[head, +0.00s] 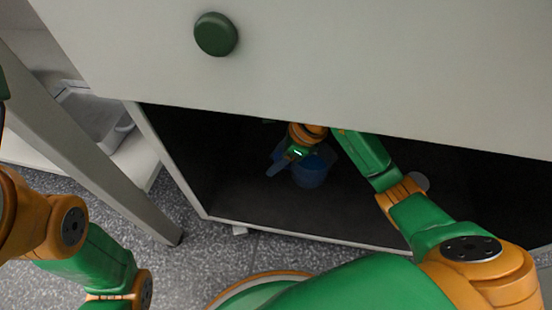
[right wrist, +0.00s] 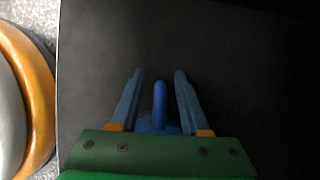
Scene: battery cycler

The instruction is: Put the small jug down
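The small blue jug (head: 311,174) stands on the dark floor inside the open cabinet compartment. It looks upright. My right gripper (head: 294,166) reaches into the compartment and is at the jug, covering part of it. In the right wrist view, the jug's blue handle (right wrist: 159,102) lies between the two spread fingers of my right gripper (right wrist: 158,73), with a gap on both sides. The rest of the jug is mostly hidden behind the gripper's body there. Only links of my left arm show at the left; its gripper is out of view.
The pale cabinet front (head: 330,60) with a dark green round knob (head: 216,35) hangs above the opening. The compartment's lower front edge (head: 300,236) lies below my right arm. A grey post (head: 90,145) and a pale shelf stand at the left.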

